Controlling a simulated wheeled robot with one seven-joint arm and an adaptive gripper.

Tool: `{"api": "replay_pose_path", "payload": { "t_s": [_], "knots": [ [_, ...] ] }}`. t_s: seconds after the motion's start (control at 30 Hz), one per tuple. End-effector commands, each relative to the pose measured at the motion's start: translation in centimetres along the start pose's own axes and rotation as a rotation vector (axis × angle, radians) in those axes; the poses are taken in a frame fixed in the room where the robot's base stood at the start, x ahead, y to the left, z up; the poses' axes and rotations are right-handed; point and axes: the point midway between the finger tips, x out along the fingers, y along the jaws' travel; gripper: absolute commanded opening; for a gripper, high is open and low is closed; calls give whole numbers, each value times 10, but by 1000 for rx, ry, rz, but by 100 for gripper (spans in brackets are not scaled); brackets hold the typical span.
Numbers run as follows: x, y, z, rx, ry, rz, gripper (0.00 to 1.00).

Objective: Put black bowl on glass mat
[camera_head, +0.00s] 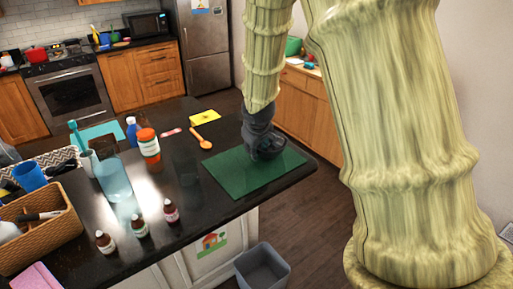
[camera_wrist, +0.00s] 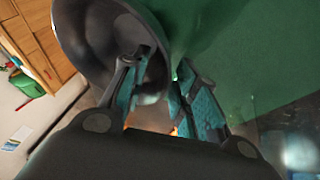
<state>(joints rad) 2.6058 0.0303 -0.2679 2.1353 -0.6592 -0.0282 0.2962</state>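The black bowl (camera_head: 271,150) is at the far right part of the green glass mat (camera_head: 236,175) on the dark counter. I cannot tell whether it touches the mat. In the wrist view the bowl (camera_wrist: 95,35) fills the upper left, with the green mat (camera_wrist: 265,60) beyond it on the right. My gripper (camera_head: 262,143) is at the bowl's near-left side. In the wrist view, my gripper's (camera_wrist: 165,75) fingers are close together on the bowl's wall, one inside and one outside. The fingertips' contact is partly hidden.
An orange spoon (camera_head: 201,138) and a yellow card (camera_head: 205,117) lie behind the mat. Several bottles, including a white one with an orange cap (camera_head: 149,150), and a wicker basket (camera_head: 38,225) stand left. A grey bin (camera_head: 262,268) is on the floor below the counter.

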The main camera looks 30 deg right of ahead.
Motion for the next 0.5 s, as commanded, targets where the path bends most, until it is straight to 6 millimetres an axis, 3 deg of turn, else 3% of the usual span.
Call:
{"api": "replay_pose_path", "payload": {
  "t_s": [0.27,0.5],
  "knots": [
    [-2,0,-1,0,0,0,30],
    [-16,1,-2,1,3,0,30]
  ]
}}
